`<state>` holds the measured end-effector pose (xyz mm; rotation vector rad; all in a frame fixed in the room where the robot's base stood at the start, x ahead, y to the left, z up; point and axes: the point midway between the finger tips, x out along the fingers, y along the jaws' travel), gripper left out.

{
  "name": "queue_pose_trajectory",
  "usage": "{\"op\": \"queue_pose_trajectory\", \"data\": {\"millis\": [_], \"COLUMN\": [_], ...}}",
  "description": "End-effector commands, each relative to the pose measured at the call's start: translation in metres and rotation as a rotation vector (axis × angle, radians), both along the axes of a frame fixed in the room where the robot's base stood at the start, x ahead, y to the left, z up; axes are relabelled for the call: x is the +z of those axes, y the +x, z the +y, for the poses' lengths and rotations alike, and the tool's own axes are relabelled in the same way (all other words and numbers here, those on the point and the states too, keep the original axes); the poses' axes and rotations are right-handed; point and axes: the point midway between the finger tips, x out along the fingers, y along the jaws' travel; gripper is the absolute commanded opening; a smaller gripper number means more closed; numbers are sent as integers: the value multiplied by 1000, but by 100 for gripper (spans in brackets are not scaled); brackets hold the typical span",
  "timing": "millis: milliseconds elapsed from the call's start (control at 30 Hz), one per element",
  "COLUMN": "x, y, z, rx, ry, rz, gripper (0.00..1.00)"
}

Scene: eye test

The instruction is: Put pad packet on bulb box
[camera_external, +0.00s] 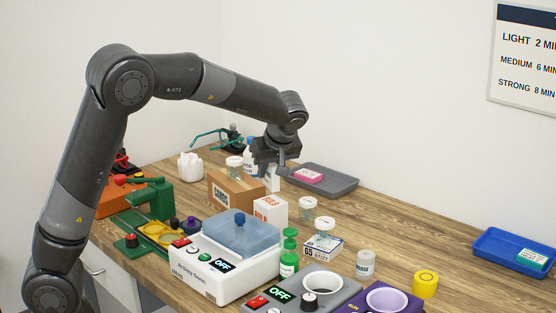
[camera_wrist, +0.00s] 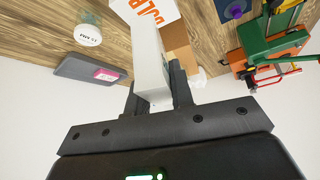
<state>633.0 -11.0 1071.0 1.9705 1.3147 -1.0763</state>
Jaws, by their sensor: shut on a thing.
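My gripper (camera_external: 272,164) is shut on a white, narrow, box-like packet (camera_wrist: 150,70), held between both fingers. The white bulb box (camera_external: 270,211) with orange lettering stands upright on the table, in front and below my gripper. Part of its lettering shows at the top of the wrist view (camera_wrist: 152,12), partly hidden by the held packet.
A cardboard cards box (camera_external: 236,189) stands beside the bulb box. A grey tray (camera_external: 340,183) with a pink packet (camera_external: 308,175) lies right of my gripper. A white machine (camera_external: 215,272) with a blue lid, a green bottle (camera_external: 289,250) and lidded jars (camera_external: 307,204) stand nearby.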

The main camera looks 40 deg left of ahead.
Motion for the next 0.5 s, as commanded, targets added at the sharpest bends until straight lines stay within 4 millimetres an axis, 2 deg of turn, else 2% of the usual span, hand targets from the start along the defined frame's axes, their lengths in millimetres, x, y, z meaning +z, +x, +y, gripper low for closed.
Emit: {"op": "queue_pose_trajectory", "data": {"millis": [233, 500], "x": [-34, -37], "y": [0, 0], "z": [0, 0], "rx": [-1, 0], "ry": [2, 1], "rz": [4, 1], "gripper": [0, 0]}}
